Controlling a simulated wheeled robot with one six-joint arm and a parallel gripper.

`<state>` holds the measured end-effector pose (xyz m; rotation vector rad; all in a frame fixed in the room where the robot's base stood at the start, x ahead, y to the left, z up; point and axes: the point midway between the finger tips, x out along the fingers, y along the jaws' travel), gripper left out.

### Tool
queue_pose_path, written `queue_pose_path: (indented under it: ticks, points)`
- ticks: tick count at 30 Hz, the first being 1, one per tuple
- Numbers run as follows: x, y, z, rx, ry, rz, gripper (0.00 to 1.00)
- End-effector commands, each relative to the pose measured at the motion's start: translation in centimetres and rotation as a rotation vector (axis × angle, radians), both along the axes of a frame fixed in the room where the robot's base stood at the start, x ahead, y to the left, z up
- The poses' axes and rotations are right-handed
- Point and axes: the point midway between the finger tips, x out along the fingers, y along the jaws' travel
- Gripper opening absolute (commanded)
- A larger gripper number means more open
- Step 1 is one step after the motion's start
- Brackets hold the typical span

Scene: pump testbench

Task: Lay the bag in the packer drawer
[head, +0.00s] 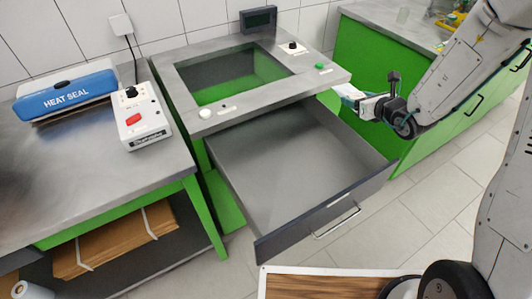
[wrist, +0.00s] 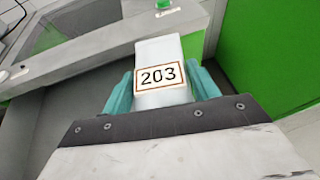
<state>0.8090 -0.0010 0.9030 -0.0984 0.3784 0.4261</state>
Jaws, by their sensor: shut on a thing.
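My gripper (wrist: 160,88) is shut on a white bag (wrist: 160,58) with a label reading 203. Its teal fingers press on both sides of the bag in the wrist view. In the head view the bag (head: 348,91) shows as a small pale shape at my gripper's tip (head: 357,96), right of the packer's top. The packer drawer (head: 290,150) is pulled out and looks empty. My gripper is beyond the drawer's right side, above its level. Part of the drawer also shows at the lower left in the wrist view.
The packer bench (head: 185,81) has a square opening, a white button, a black knob and a green button. A blue heat sealer (head: 66,95) and a control box (head: 143,117) stand on the left table. A green cabinet (head: 375,62) stands behind my arm.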

Motion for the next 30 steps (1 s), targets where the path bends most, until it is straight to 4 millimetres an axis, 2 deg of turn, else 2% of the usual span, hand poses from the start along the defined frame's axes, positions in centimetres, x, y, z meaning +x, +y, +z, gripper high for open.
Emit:
queue_pose_path:
  ticks: [4, 6, 9, 12, 15, 18, 24, 30]
  points:
    - [-1.7, 7.2, -1.4, -0.009, -0.007, 0.283, 0.32]
    - [-3.2, 10.8, -2.1, -0.010, -0.009, 0.437, 0.32]
    - [-5.9, 15.0, -3.2, -0.006, -0.004, 0.646, 0.32]
    - [-8.4, 17.6, -4.0, -0.001, 0.005, 0.807, 0.32]
    - [-10.1, 18.9, -4.6, 0.004, 0.012, 0.905, 0.32]
    - [-10.8, 19.3, -5.7, 0.007, 0.018, 0.946, 0.32]
    - [-10.9, 19.2, -9.2, 0.008, 0.019, 0.949, 0.32]
    - [-10.8, 19.1, -11.1, 0.007, 0.018, 0.947, 0.32]
